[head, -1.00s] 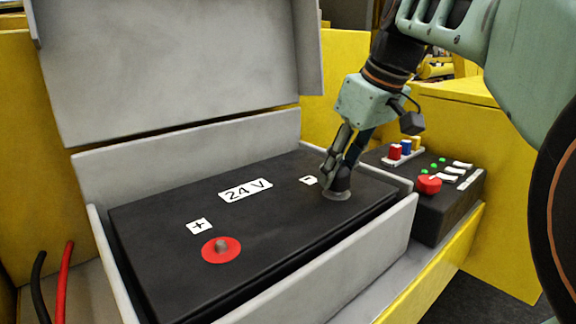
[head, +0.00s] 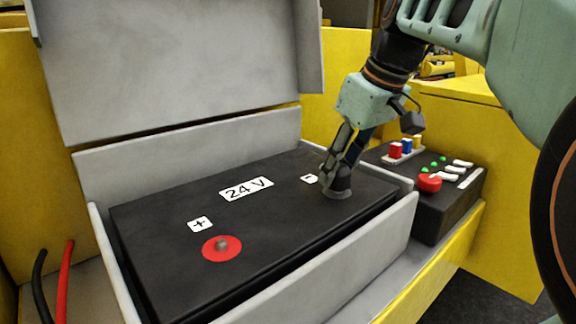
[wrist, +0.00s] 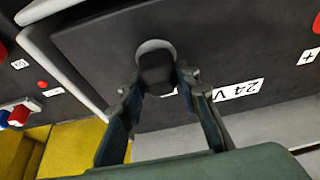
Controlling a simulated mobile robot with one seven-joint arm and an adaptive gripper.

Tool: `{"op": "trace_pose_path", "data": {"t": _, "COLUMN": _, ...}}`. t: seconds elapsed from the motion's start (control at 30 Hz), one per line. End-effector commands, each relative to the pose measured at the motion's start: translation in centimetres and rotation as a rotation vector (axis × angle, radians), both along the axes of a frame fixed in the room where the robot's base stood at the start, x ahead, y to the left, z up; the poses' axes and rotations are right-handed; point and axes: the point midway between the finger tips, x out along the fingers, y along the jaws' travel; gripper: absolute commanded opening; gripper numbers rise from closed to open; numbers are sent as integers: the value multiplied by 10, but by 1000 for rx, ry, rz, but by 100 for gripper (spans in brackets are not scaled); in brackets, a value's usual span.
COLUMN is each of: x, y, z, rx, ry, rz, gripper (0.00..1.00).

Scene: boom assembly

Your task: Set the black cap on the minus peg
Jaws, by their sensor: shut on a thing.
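My gripper (head: 333,182) points down at the right end of the black 24 V battery (head: 285,215). In the wrist view my gripper (wrist: 157,82) is shut on the black cap (wrist: 156,66). The cap sits over a grey disc (wrist: 153,46) on the battery top, which also shows under the fingers in the head view (head: 337,194). The minus label (head: 309,179) is just left of the fingers. The minus peg is hidden; I cannot tell how far down the cap is on it. The plus peg (head: 222,244) stands bare on its red disc.
Grey box walls (head: 330,265) surround the battery, with a raised grey lid (head: 180,70) behind. A control box (head: 430,200) with a red button stands close on the right. Black and red cables (head: 65,280) are at the far left.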

Motion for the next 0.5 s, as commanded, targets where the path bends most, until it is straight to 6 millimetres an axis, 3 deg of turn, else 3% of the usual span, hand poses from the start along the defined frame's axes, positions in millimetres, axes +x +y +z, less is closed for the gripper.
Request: {"op": "trace_pose_path", "data": {"t": 0.5, "x": 0, "y": 0, "z": -11, "rx": 0, "ry": 0, "rz": 0, "gripper": 5}}
